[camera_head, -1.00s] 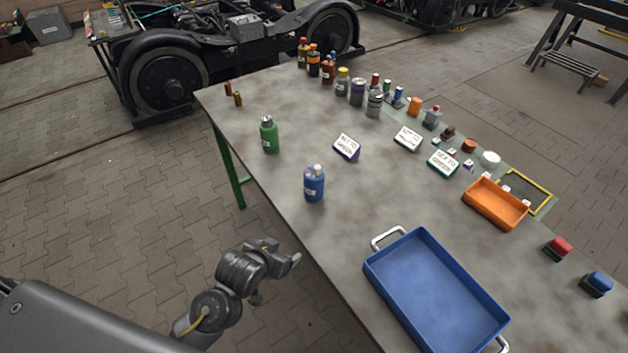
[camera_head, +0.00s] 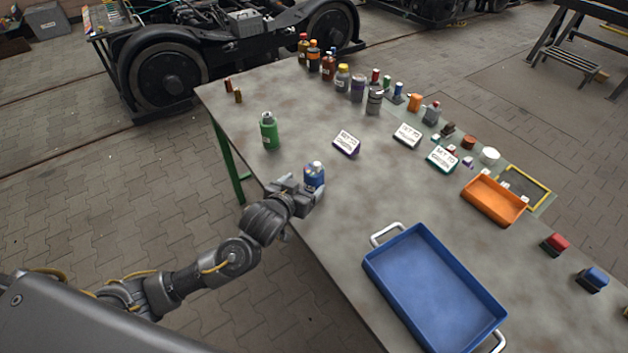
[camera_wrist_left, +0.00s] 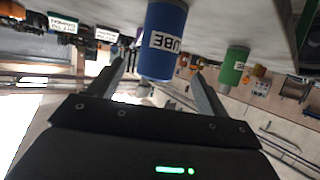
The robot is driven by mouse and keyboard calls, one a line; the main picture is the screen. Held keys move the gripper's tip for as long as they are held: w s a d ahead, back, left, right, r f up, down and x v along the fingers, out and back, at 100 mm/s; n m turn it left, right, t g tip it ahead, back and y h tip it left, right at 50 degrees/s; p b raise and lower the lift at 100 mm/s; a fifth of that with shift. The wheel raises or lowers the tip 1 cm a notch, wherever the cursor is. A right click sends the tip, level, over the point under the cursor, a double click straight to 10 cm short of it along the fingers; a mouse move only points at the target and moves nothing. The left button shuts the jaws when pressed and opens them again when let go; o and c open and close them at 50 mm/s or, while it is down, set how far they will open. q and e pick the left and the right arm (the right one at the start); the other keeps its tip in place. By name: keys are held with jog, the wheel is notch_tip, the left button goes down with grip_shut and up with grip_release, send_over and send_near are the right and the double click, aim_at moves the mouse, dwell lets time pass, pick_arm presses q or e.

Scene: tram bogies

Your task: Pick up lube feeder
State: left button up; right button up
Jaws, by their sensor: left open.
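The blue bottle (camera_head: 314,174) stands upright on the table near its left edge. In the left wrist view it shows upside down as a blue cylinder (camera_wrist_left: 162,40) with a white label reading "UBE". My left gripper (camera_head: 306,193) is open at the bottle, in front of its lower part in the head view. In the left wrist view the fingers (camera_wrist_left: 165,85) spread to either side of the bottle, with a visible gap. My right gripper is in neither view.
A green bottle (camera_head: 269,132) stands farther back on the table (camera_head: 250,95); it also shows in the left wrist view (camera_wrist_left: 234,66). A blue tray (camera_head: 384,268) lies in front at right. Small label stands (camera_head: 346,142) and an orange tray (camera_head: 494,201) lie to the right.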

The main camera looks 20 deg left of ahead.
aim_at(309, 180)
pick_arm(q)
jog(key=shift+x, duration=1.5)
jog(key=p+x, duration=0.1)
jog(key=x, duration=0.1)
jog(key=p+x, duration=0.1)
jog(key=x, duration=0.1)
jog(key=shift+w+d+r, duration=0.15)
jog(key=shift+w, duration=0.1)
jog(key=shift+w+d, duration=0.1)
jog(key=shift+w, duration=0.25)
jog(key=c, duration=1.1)
